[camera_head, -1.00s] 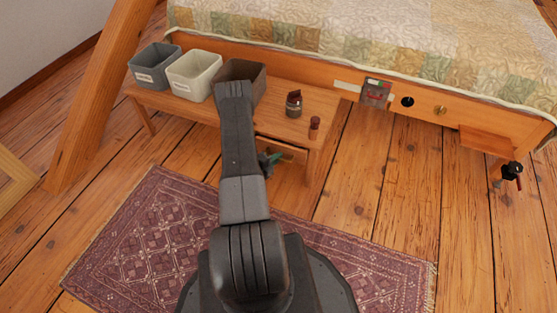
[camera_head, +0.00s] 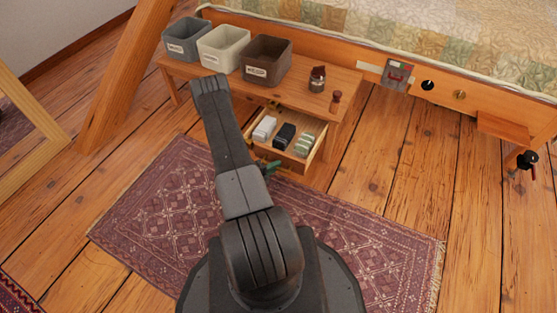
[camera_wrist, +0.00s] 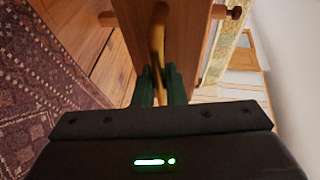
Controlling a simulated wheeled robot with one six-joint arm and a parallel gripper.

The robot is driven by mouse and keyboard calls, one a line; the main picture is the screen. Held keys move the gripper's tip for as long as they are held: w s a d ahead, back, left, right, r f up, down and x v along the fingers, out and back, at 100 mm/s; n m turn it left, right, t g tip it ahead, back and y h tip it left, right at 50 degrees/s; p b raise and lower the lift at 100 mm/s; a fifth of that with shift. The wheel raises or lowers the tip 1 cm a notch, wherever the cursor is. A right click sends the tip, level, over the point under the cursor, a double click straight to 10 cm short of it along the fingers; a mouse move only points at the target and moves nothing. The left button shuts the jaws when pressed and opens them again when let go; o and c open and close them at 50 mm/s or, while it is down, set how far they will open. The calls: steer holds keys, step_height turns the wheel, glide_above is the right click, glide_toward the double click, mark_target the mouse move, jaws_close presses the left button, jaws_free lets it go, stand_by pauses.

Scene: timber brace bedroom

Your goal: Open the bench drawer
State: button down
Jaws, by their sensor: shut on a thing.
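The bench (camera_head: 340,88) is a low wooden one beside the bed. Its drawer (camera_head: 318,148) stands pulled out, showing a white item (camera_head: 264,128), a dark item (camera_head: 284,136) and a pale green item (camera_head: 304,146) inside. My gripper (camera_head: 268,167) is at the drawer's front, largely hidden by my arm in the head view. In the wrist view, the green fingers of my gripper (camera_wrist: 158,82) are shut on the curved brass handle (camera_wrist: 159,38) of the wooden drawer front (camera_wrist: 186,35).
Grey (camera_head: 186,42), cream (camera_head: 224,48) and brown (camera_head: 266,60) bins stand on the bench. A jar (camera_head: 317,79) and a small reddish-brown object (camera_head: 335,101) are near its right end. A patterned rug (camera_head: 160,205) lies in front. Floor to the right is clear.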

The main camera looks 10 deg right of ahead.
steer(key=shift+s+a, duration=0.35)
steer(key=shift+s, duration=0.2)
steer(key=c, duration=1.5)
jaws_free()
steer(key=p+v, duration=0.3)
steer(key=v, duration=1)
steer(key=shift+s+a, duration=0.2)
steer(key=shift+a, duration=0.15)
steer(key=shift+r, duration=0.1)
steer(key=b+x, duration=0.3)
steer(key=x, duration=1)
steer(key=shift+w+d, duration=0.15)
steer(key=shift+d, duration=0.05)
